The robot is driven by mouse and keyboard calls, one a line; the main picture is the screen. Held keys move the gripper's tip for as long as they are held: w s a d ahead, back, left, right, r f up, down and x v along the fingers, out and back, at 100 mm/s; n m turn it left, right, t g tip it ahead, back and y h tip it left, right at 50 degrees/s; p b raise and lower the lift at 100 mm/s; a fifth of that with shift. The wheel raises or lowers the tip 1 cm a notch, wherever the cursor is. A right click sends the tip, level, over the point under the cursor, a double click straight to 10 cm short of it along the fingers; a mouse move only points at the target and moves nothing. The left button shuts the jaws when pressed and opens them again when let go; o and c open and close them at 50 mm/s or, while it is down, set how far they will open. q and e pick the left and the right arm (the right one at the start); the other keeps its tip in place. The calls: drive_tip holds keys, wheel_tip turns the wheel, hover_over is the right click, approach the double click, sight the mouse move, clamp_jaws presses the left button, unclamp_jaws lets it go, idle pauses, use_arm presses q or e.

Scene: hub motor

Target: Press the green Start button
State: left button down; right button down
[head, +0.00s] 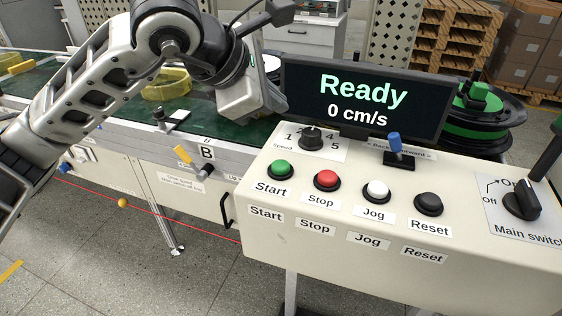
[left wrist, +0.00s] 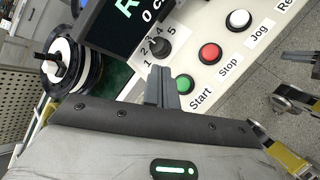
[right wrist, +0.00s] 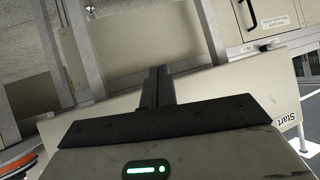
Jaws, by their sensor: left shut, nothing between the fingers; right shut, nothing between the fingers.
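The green Start button (head: 281,170) sits at the left end of the button row on the cream control console (head: 300,225). It also shows in the left wrist view (left wrist: 185,84), just right of my left fingertips in the picture. My left gripper (left wrist: 160,76) is shut and empty; in the head view its pale body hangs beyond the console's left back corner, and its fingers are hard to make out. I cannot tell its height above the panel. My right gripper (right wrist: 158,76) is shut and empty, with a Start label (right wrist: 287,119) to its right; it is not clear in the head view.
Red Stop (head: 327,180), white Jog (head: 376,191) and black Reset (head: 428,204) buttons stand beside Start. Behind them are a speed knob (head: 311,136), a blue-tipped lever (head: 396,146) and a screen (head: 362,98) reading Ready, 0 cm/s. A main switch (head: 521,200) is at right.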

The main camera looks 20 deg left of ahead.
sight(276, 167)
use_arm(q)
drive_tip(key=shift+f, duration=0.1)
